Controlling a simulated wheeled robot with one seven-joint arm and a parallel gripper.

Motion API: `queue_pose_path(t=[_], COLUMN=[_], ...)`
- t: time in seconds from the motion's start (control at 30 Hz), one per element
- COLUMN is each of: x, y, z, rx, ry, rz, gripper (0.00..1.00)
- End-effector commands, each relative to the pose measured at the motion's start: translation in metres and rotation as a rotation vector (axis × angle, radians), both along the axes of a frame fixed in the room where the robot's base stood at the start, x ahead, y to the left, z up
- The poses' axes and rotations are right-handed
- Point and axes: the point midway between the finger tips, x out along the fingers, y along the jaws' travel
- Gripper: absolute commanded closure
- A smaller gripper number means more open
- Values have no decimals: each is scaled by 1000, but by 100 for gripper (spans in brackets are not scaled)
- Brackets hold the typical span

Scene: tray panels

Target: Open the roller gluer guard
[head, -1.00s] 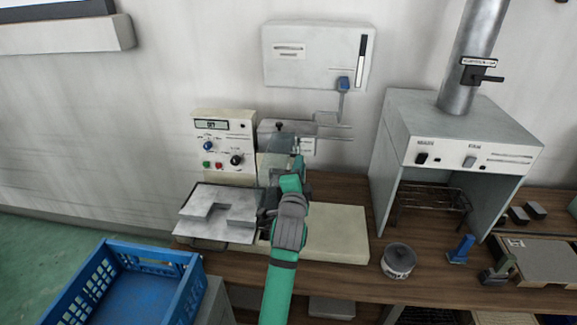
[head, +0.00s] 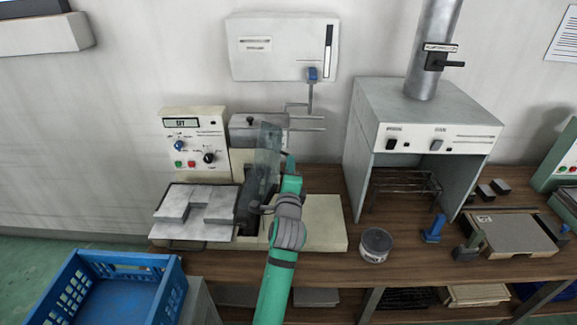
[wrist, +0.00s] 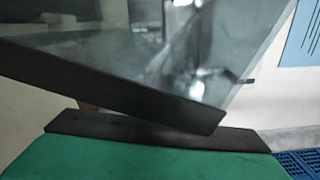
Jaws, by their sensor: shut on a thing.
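The roller gluer (head: 196,140) stands on the bench with a cream control panel and a display. Its guard (head: 264,158) is a clear panel, standing up steeply above the dark roller area. My gripper (head: 263,208) is at the guard's lower right side, shut on it; the fingertips are small and partly hidden by my arm. In the wrist view the clear guard (wrist: 190,60) fills the upper picture, with a dark bar along its lower edge close over the green gripper body.
Grey plates (head: 197,204) lie on the left of the machine. A blue crate (head: 120,256) is at the front left. A metal fume hood (head: 425,105) and a round tin (head: 376,244) stand to the right. A wall box (head: 280,48) hangs behind.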

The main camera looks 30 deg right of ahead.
Motion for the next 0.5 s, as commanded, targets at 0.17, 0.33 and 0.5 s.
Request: queue_pose_path(t=[0.17,0.33,0.5], x=[2,2,2], y=[3,3,2], z=[-4,-4,-2], rx=[2,2,1], ry=[8,8,5], rz=[7,7,5], gripper=[100,72,72])
